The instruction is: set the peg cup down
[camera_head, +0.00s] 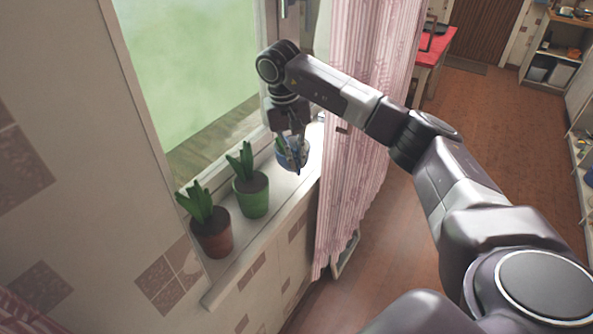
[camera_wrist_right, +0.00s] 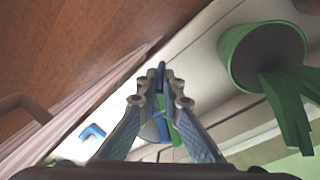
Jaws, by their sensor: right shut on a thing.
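The peg cup (camera_head: 293,161), blue and whitish, is at the far part of the white windowsill. My right gripper (camera_head: 297,168) reaches down from above and is shut on it. The fingers and wrist cover part of the cup. In the right wrist view the fingers (camera_wrist_right: 161,88) come close together, with blue and green pieces (camera_wrist_right: 165,124) between them. I cannot tell whether the cup's base touches the sill. My left gripper is not in view.
On the windowsill (camera_head: 225,278), a green pot (camera_head: 254,201) with a plant stands nearest the cup, then a brown pot (camera_head: 214,240) with a plant. A pink curtain (camera_head: 352,140) hangs close to the right of my gripper. Window glass is at left.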

